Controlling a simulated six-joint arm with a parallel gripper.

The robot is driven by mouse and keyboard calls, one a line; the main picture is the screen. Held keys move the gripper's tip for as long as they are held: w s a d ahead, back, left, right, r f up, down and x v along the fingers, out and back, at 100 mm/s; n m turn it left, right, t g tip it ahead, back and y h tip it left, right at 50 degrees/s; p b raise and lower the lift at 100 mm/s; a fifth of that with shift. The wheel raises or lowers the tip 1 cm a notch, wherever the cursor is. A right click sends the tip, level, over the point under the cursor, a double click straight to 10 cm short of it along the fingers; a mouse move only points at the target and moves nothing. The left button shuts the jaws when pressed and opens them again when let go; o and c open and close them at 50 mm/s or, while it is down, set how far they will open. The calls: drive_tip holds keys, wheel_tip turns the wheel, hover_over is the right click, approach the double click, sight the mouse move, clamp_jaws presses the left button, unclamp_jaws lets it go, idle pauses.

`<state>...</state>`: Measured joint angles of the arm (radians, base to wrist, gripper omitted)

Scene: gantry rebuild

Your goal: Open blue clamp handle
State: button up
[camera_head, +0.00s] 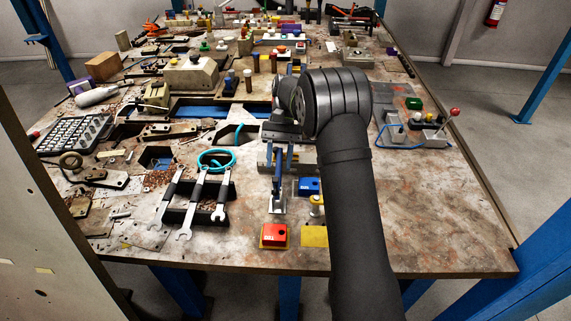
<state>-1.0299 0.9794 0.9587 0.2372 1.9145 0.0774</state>
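A toggle clamp with an upright blue handle (278,170) stands near the front middle of the workbench in the head view. Its metal base (277,204) sits on the bench top. My dark arm rises from the front edge just to the right of the clamp and bends over the bench. My gripper (283,131) seems to be at the dark parts just behind and above the clamp handle. It is small and dark there, so I cannot make out its fingers or whether it touches the handle.
A red block (273,235) and a yellow plate (314,236) lie in front of the clamp. Several wrenches (194,204) and a teal ring (216,160) are to its left. A joystick box (437,137) stands right of my arm. The front right bench (440,230) is bare.

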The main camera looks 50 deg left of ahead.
sight(278, 166)
drive_tip(key=shift+s+d+r+t+y, duration=0.25)
drive_tip(key=shift+r+t+y, duration=0.25)
drive_tip(key=shift+s+d+r+t+y, duration=0.2)
drive_tip(key=shift+r+t+y, duration=0.3)
drive_tip(key=shift+s+d+r+t+y, duration=0.3)
drive_tip(key=shift+r+t+y, duration=0.05)
drive_tip(key=shift+t+y, duration=0.2)
drive_tip(key=shift+s+d+r+t+y, duration=0.3)
drive_tip(key=shift+r+t+y, duration=0.05)
drive_tip(key=shift+t+y, duration=0.2)
drive_tip(key=shift+s+d+r+t+y, duration=0.25)
drive_tip(key=shift+s+d+t+y, duration=0.15)
drive_tip(key=shift+t+y, duration=0.2)
drive_tip(key=shift+s+d+r+t+y, duration=0.25)
drive_tip(key=shift+s+d+t+y, duration=0.15)
drive_tip(key=shift+t+y, duration=0.2)
drive_tip(key=s+d+t+y, duration=0.2)
drive_tip(key=shift+r+n+t+y, duration=0.3)
drive_tip(key=shift+t+y, duration=0.1)
drive_tip(key=v, duration=1.7)
drive_tip(key=w+d+f+n+t+h, duration=0.2)
drive_tip(key=d+f+n+t, duration=0.6)
drive_tip(key=d+f+n, duration=0.8)
drive_tip(key=w+d+n, duration=0.1)
drive_tip(key=n, duration=0.6)
drive_tip(key=shift+w+d+n, duration=0.15)
drive_tip(key=shift+n, duration=0.25)
